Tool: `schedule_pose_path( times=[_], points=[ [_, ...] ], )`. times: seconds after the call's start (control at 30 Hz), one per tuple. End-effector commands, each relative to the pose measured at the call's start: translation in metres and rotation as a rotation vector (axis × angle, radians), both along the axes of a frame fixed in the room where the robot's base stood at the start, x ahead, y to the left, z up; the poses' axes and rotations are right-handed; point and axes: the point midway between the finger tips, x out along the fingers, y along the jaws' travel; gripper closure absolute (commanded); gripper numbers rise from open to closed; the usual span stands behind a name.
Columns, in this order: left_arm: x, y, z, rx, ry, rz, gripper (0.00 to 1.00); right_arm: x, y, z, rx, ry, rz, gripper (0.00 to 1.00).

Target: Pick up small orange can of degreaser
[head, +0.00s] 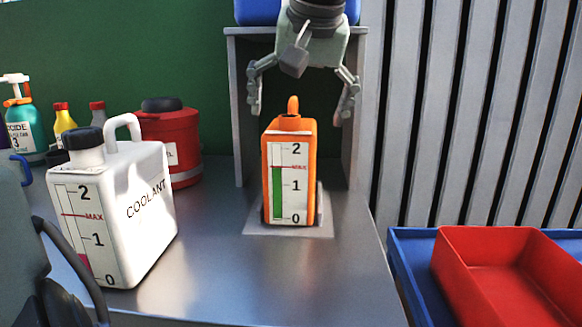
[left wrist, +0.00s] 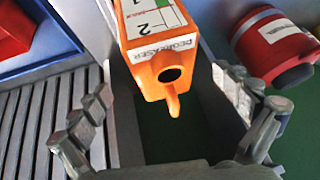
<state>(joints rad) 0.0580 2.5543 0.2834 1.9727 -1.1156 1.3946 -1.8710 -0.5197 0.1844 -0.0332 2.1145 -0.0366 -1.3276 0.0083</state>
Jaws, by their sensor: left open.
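The small orange can of degreaser (head: 307,148) stands upright on a flat grey pad (head: 288,231) on the metal bench. Its front gauge reads 0 to 2 with a green fill. My left gripper (head: 298,113) hangs from above, open and empty, with its fingers spread on both sides above the can's top. In the left wrist view the can (left wrist: 148,62), with its DEGREASER label and open dark spout, lies between the spread fingers of that gripper (left wrist: 170,145). I see no finger clearly touching it. My right gripper is not in view.
A white coolant can (head: 140,215) stands front left on the bench, with a red drum (head: 172,135) behind it. A teal bottle (head: 25,125) and a yellow bottle (head: 64,120) are farther left. A grey frame (head: 234,100) surrounds the can's back. A red tray (head: 505,275) sits right.

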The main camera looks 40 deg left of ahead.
Motion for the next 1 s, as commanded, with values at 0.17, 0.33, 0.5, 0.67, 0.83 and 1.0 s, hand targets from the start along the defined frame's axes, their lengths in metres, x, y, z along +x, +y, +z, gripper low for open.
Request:
schedule_pose_path(
  times=[0.17,0.33,0.5,0.67,0.83,1.0],
  points=[
    [0.004,0.012,-0.023,0.000,0.002,0.000,0.00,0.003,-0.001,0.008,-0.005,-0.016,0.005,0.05],
    [0.010,0.021,-0.041,-0.003,0.000,-0.001,0.00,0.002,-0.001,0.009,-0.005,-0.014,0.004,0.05],
    [0.012,0.024,-0.046,-0.002,-0.002,0.000,0.00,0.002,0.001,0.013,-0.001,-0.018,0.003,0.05],
    [0.012,0.024,-0.045,-0.002,-0.001,0.000,0.04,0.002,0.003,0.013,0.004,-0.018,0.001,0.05],
    [0.012,0.024,-0.045,-0.002,-0.001,0.000,0.25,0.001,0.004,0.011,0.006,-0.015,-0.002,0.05],
    [0.012,0.024,-0.045,-0.002,-0.002,-0.001,0.46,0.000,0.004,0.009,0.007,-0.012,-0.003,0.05]
  ],
)
